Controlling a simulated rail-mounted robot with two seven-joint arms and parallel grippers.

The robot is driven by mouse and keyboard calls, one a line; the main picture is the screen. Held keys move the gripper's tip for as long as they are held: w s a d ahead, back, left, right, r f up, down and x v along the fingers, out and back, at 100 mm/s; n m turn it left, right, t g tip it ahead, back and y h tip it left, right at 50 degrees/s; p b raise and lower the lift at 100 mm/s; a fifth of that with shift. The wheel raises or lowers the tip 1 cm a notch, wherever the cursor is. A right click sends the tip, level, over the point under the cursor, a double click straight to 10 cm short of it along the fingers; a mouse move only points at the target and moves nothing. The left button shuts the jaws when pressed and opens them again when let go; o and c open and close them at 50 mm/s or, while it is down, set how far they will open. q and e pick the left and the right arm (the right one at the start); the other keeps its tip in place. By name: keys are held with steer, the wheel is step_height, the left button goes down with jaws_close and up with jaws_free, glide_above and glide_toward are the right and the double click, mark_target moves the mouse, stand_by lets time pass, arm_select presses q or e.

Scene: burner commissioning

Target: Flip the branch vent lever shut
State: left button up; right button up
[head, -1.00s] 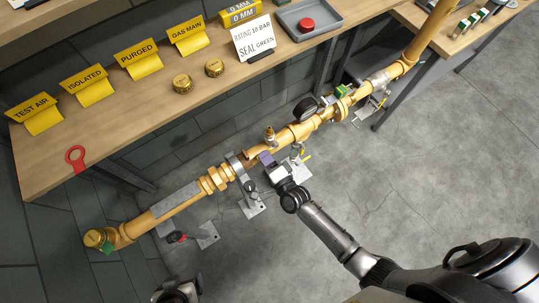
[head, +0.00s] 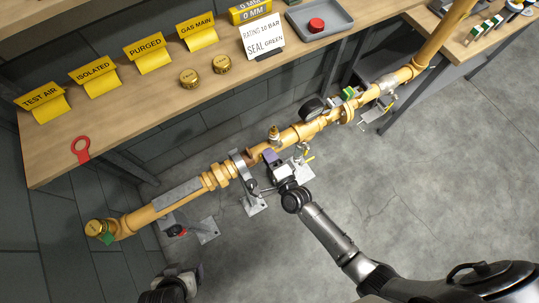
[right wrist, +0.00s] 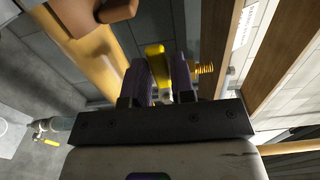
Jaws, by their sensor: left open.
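My right gripper (head: 270,157) is at the yellow pipe (head: 240,165), near its middle. In the right wrist view its two dark purple fingers (right wrist: 157,82) stand on either side of a yellow bar-like handle (right wrist: 155,58), which looks like the vent lever. The fingers flank it closely; whether they press on it I cannot tell. The handle's base is hidden behind the gripper. Another small yellow lever (head: 309,157) sits right of the gripper; in the right wrist view one (right wrist: 48,142) shows at lower left on a silver fitting. My left gripper (head: 188,278) is open and empty, low at the picture's bottom.
A brass fitting (head: 273,133) stands on the pipe just beyond the right gripper. A black gauge (head: 312,108) is farther right. Grey pipe stands (head: 254,205) rise from the floor. The wooden bench (head: 115,108) with yellow signs runs behind the pipe. The floor in front is mostly clear.

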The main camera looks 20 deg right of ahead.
steer(key=o, duration=0.3)
steer(key=shift+o, duration=0.2)
steer(key=s+d, duration=0.2)
steer(key=s, duration=1.1)
steer(key=shift+s+d, duration=0.2)
steer(key=shift+s, duration=0.1)
